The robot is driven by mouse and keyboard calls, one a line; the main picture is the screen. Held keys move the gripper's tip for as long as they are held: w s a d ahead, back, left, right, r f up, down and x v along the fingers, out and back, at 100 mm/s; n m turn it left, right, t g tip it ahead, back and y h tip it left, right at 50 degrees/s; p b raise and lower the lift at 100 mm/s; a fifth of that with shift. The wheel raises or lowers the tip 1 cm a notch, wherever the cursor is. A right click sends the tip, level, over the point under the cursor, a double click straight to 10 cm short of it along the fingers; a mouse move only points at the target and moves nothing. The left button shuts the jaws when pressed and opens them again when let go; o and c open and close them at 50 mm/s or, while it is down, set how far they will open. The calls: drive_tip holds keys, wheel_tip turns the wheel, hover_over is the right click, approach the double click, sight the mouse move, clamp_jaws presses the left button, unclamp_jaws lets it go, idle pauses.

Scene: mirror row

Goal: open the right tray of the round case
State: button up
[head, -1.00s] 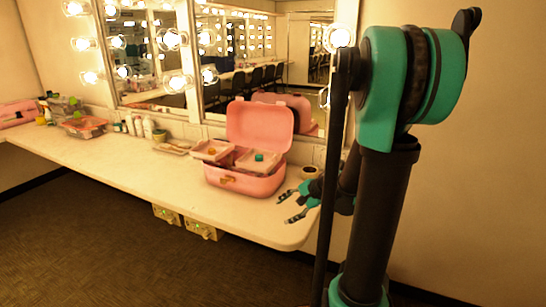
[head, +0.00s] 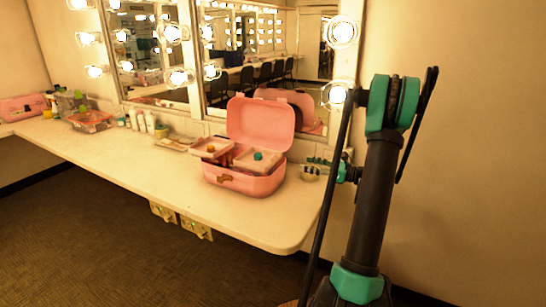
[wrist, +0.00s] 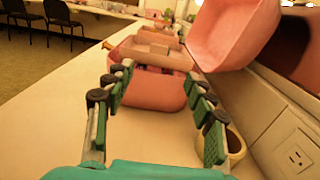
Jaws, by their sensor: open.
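The pink round case (head: 245,180) stands on the counter with its lid (head: 262,122) raised at the back. Its left tray (head: 210,148), with an orange knob, sticks out to the left. Its right tray (head: 258,165), with a teal knob (head: 258,156), sits over the right part of the case. My gripper (head: 320,162) is to the right of the case, open and empty. In the wrist view my gripper (wrist: 160,80) points at the case's end wall (wrist: 155,88), with a tray (wrist: 155,58) above it between the fingertips.
A round beige container (wrist: 236,148) stands below my right finger in the wrist view. Lit mirrors and a wall with an outlet (wrist: 298,158) line the back. Bottles (head: 142,122) and a clear box (head: 90,122) stand farther left. The front counter (head: 240,225) is clear.

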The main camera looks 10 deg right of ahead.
sight(275, 156)
drive_tip(key=x, duration=1.6)
drive_tip(key=shift+w+a, duration=0.1)
drive_tip(key=shift+a, duration=0.15)
clamp_jaws()
